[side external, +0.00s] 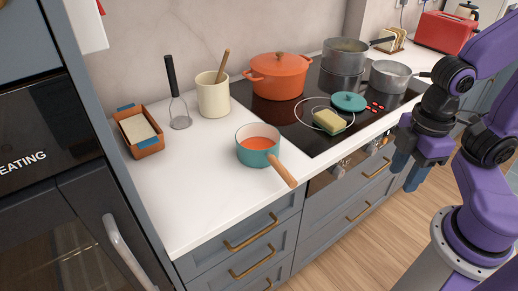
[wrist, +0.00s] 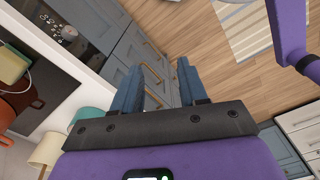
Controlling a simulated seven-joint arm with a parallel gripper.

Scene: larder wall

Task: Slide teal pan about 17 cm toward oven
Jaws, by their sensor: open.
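The teal pan (side external: 257,150) stands upright on the white counter, left of the hob, with orange-red contents. Its wooden handle (side external: 281,172) points toward the counter's front edge. The wrist view shows what appears to be its teal side (wrist: 86,116), partly hidden by my gripper's body. The oven (side external: 40,150), a tall black unit marked "EATING", stands at the far left. My gripper (side external: 407,172) is open and empty, out in front of the drawers to the right of the pan and clear of it. Its two blue fingers are apart in the wrist view (wrist: 157,82).
An orange pot (side external: 277,78), a teal lid (side external: 349,102) and a yellow block (side external: 329,122) are right of the pan.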

